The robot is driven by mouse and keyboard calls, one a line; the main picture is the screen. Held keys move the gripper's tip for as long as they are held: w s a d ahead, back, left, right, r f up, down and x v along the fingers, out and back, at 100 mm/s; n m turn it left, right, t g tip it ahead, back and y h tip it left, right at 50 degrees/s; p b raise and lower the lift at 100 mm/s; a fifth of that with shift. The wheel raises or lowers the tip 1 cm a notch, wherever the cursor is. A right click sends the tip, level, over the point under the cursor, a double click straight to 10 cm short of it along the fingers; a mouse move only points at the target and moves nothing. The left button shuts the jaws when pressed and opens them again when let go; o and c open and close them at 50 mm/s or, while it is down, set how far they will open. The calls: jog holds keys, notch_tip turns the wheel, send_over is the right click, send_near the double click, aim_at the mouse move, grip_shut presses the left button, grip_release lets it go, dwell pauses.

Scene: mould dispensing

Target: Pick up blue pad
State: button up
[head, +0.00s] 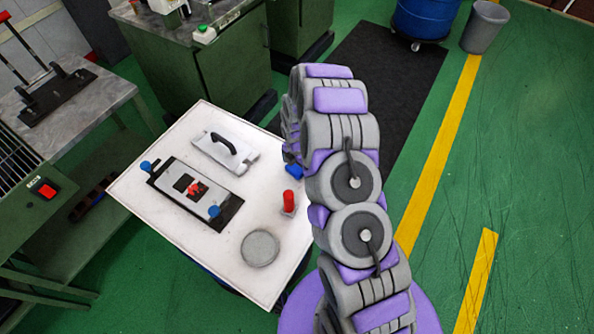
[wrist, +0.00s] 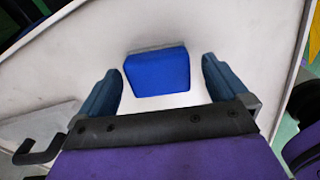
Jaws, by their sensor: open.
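The blue pad (wrist: 157,75) is a blue block with a grey far edge on the white table top (wrist: 215,25). In the wrist view it sits between the two fingers of my gripper (wrist: 161,66). The gripper is open, with a gap between each finger and the pad. In the head view a blue patch (head: 294,171) beside my arm at the table's right edge looks like the pad. My arm hides most of the gripper there.
The white table (head: 215,270) also holds a grey plate with a black handle (head: 228,150), a black-framed mould (head: 195,193), a red-topped piece (head: 289,201) and a round grey disc (head: 260,248). In the wrist view the black handle (wrist: 38,155) is at lower left.

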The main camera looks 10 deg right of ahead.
jog(key=shift+f, duration=0.6)
jog(key=shift+a, duration=0.35)
jog(key=shift+c, duration=0.2)
jog(key=shift+d, duration=0.2)
jog(key=c, duration=0.7)
jog(key=shift+c, duration=1.3)
jog(key=shift+a, duration=0.1)
jog(key=shift+r, duration=0.65)
notch_tip(320, 180, up, 3)
jog(key=shift+f+p, duration=0.15)
jog(key=shift+p, duration=0.35)
jog(key=s+d, duration=0.1)
jog(key=s, duration=0.4)
jog(key=s+d+p, duration=0.1)
jog(key=s+d, duration=0.1)
jog(key=s, duration=0.3)
jog(key=s+d+r+p, duration=0.1)
jog(key=s, duration=0.4)
jog(key=shift+s+d, duration=0.1)
jog(key=shift+d, duration=0.3)
